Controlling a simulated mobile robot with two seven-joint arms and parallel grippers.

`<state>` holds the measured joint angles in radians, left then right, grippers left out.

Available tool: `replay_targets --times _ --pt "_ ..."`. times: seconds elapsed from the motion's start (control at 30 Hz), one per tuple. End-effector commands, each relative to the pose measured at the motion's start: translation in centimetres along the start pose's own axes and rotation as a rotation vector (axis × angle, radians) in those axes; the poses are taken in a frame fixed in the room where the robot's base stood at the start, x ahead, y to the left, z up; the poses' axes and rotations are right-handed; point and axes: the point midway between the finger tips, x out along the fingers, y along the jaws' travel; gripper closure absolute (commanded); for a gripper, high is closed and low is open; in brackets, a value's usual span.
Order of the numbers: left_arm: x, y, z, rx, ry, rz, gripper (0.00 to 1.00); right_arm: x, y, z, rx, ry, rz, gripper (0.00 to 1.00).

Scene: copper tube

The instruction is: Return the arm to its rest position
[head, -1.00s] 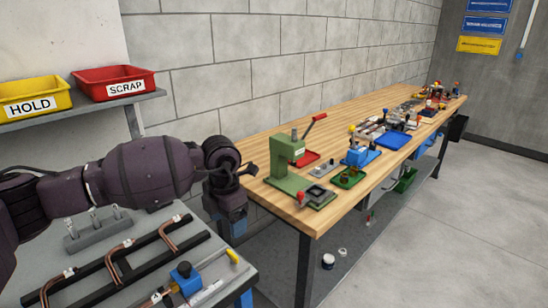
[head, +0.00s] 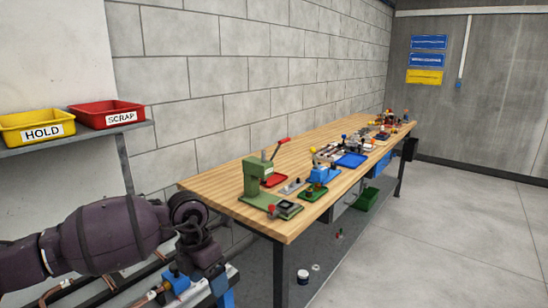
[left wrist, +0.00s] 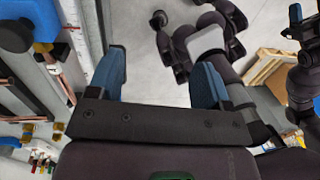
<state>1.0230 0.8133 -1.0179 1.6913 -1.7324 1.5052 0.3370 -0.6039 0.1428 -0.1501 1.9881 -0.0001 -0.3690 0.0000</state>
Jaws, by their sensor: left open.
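My left arm reaches in from the left in the head view, low in the frame. My left gripper (head: 217,282) points down past the right end of the near work table. In the left wrist view my left gripper (left wrist: 157,82) shows two blue fingers spread wide, with only grey floor between them and nothing held. Copper tubes (head: 115,276) lie behind and below my forearm, partly hidden. My right gripper is not seen.
A long wooden bench (head: 222,187) runs along the block wall, bearing a green press (head: 257,181) and several small fixtures. A yellow HOLD bin (head: 38,127) and a red SCRAP bin (head: 105,114) sit on a shelf. The floor (head: 440,230) at right is clear.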

Motion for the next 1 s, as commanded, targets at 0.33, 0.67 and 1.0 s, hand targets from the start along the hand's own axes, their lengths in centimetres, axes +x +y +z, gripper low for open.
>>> replay_targets --times 0.33,0.67,1.0 --pt "5.2 -9.8 -0.3 -0.053 -0.156 -0.547 0.28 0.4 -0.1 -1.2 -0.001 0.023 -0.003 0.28" --pt "4.5 -16.4 -0.2 -0.385 -0.439 -1.220 0.28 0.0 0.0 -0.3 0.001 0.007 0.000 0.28" --pt "4.0 -11.9 -1.8 -1.024 -0.747 -1.706 0.28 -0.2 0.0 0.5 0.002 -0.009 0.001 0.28"
